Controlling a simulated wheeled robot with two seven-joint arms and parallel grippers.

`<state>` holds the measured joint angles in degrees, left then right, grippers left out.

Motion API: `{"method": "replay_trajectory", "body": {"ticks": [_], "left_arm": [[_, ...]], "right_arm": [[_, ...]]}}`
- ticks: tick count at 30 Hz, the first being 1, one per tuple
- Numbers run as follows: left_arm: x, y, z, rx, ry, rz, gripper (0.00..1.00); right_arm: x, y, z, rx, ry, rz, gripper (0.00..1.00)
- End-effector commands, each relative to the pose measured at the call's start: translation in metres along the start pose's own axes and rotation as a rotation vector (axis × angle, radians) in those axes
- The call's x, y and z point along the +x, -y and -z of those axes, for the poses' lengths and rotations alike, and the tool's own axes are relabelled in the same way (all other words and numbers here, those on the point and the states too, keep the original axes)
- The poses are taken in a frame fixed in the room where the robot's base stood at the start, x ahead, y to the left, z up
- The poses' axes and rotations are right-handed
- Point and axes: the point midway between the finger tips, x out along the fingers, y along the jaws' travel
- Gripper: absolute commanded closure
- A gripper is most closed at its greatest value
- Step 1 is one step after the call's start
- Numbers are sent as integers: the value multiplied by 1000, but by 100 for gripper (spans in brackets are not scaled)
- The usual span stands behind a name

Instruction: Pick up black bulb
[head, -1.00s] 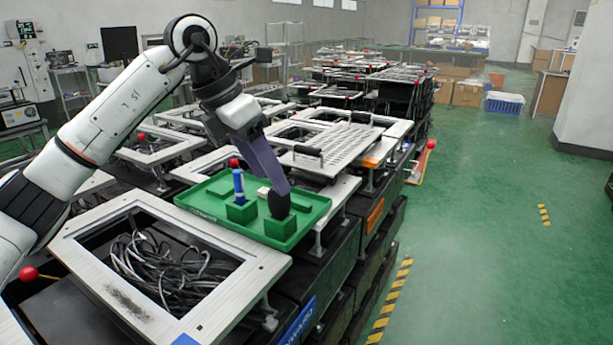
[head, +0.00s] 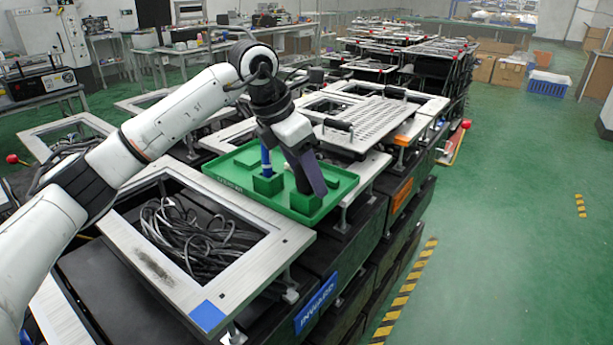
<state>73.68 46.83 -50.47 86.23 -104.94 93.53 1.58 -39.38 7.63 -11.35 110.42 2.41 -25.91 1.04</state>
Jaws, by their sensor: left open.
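The green tray (head: 335,207) sits on the metal frames in the middle of the head view. The black bulb (head: 302,182) stands in a green holder on the tray's right side and is mostly hidden by my gripper. My left gripper (head: 313,184), with long purple fingers, points down into the tray right at the black bulb. It is open, with its fingers lowered around or beside the bulb; I cannot tell which. A blue and white upright piece (head: 265,158) stands in another green holder (head: 268,184) just left of it. My right gripper is out of view.
A metal frame with a heap of black cables (head: 195,238) lies in front of the tray. A slotted metal plate with black handles (head: 370,125) is behind it. Red lever knobs stick out at the sides.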

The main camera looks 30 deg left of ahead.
Motion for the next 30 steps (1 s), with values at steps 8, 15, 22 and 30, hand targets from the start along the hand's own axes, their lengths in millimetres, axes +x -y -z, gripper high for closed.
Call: {"method": "replay_trajectory", "body": {"ticks": [8, 15, 22, 30], "left_arm": [[1, 0, 0, 0, 0, 0, 52], [1, 0, 0, 0, 0, 0, 87], [-1, 0, -1, 0, 1, 0, 87], [-40, 0, -18, 1, 5, -2, 88]], "right_arm": [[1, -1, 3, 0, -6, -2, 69], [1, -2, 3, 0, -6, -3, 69], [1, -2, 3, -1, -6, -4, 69], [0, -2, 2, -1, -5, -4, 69]]}}
